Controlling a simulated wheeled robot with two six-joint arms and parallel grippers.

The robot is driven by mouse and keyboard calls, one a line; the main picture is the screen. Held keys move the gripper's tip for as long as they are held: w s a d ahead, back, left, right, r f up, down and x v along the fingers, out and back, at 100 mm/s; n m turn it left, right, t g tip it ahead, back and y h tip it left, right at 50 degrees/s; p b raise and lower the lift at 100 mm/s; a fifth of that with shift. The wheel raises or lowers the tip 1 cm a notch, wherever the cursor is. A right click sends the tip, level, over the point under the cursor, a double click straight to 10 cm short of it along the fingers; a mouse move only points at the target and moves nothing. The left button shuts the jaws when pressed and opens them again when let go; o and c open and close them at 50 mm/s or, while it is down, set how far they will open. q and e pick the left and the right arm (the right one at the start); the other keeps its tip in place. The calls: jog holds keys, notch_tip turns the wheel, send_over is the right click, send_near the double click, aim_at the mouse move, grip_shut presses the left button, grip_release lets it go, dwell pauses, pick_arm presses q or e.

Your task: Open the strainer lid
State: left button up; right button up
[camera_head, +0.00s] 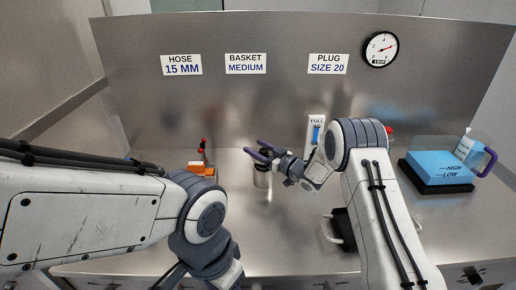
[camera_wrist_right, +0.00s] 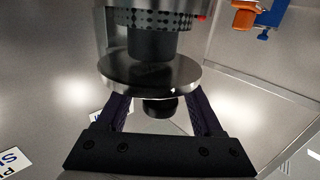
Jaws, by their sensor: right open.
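The strainer (camera_head: 262,178) is a small steel cylinder standing on the bench near the middle of the head view. My right gripper (camera_head: 257,150) is at its top, coming in from the right. In the right wrist view, a round steel lid (camera_wrist_right: 150,74) with a black knob (camera_wrist_right: 160,108) shows close up. The open fingers of my right gripper (camera_wrist_right: 158,100) lie on either side of the knob, with gaps visible. Contact between fingertips and lid cannot be told. A perforated band and a black cylinder show beyond the lid. My left gripper is out of view.
A blue block on a black base (camera_head: 437,169) and a purple-handled jug (camera_head: 474,150) stand at the right. An orange item (camera_head: 202,170) sits left of the strainer. A sight gauge (camera_head: 316,132) and pressure gauge (camera_head: 380,49) are behind.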

grip_shut()
dwell(1.2)
